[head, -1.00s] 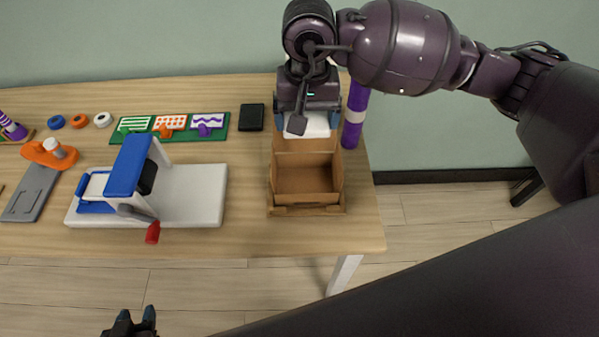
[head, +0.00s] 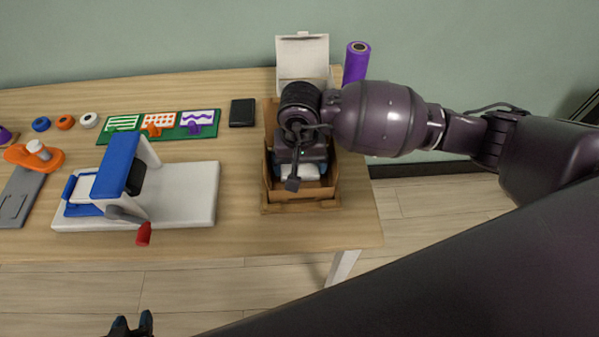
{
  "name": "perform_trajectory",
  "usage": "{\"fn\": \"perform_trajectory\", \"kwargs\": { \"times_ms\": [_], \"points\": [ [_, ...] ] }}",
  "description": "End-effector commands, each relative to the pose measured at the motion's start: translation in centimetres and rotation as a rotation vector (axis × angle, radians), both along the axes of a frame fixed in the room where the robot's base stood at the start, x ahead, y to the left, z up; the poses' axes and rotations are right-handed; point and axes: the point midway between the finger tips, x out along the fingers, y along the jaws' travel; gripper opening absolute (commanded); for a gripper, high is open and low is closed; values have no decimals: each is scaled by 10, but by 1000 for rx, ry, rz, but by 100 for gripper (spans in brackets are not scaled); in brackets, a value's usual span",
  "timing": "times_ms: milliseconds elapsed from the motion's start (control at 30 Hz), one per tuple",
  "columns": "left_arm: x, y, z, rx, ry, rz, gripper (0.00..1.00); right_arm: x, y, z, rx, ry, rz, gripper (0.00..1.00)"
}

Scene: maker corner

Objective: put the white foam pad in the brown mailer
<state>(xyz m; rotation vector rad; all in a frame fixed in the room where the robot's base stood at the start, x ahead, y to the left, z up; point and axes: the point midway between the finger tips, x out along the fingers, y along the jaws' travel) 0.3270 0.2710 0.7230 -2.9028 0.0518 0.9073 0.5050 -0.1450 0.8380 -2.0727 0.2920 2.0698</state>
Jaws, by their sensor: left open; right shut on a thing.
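The brown mailer (head: 301,208) is an open box at the right end of the table. The white foam pad (head: 300,173) is inside its walls, near the front, partly hidden by my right gripper. My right gripper (head: 298,177) reaches down into the mailer and is shut on the pad. I cannot tell whether the pad touches the mailer's floor. My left gripper (head: 132,326) is open and empty at the bottom edge of the view, in front of the table and far from the mailer.
A pale upright panel (head: 303,58) and a purple roll (head: 356,62) stand behind the mailer. A black box (head: 243,112) lies to its left. A white and blue press (head: 188,195) with a red-tipped lever stands left. Bare tabletop separates press and mailer.

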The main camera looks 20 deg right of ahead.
Motion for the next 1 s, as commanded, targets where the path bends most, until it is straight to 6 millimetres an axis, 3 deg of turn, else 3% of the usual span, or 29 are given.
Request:
{"fn": "perform_trajectory", "kwargs": {
  "times_ms": [267,700,733,800,1000],
  "points": [
    [-5,0,-10,-3,19,3,43,-1,0,-37,2,6,-1,66],
    [-6,-1,-11,-3,21,3,43,-1,0,-43,0,2,1,66],
    [-6,-1,-11,-3,20,3,43,-1,0,-43,0,2,1,91],
    [-6,-1,-10,-2,20,3,43,-1,0,-42,-1,1,0,100],
    [-5,0,-9,-2,18,2,43,0,0,-41,0,1,0,100]
  ]
}}
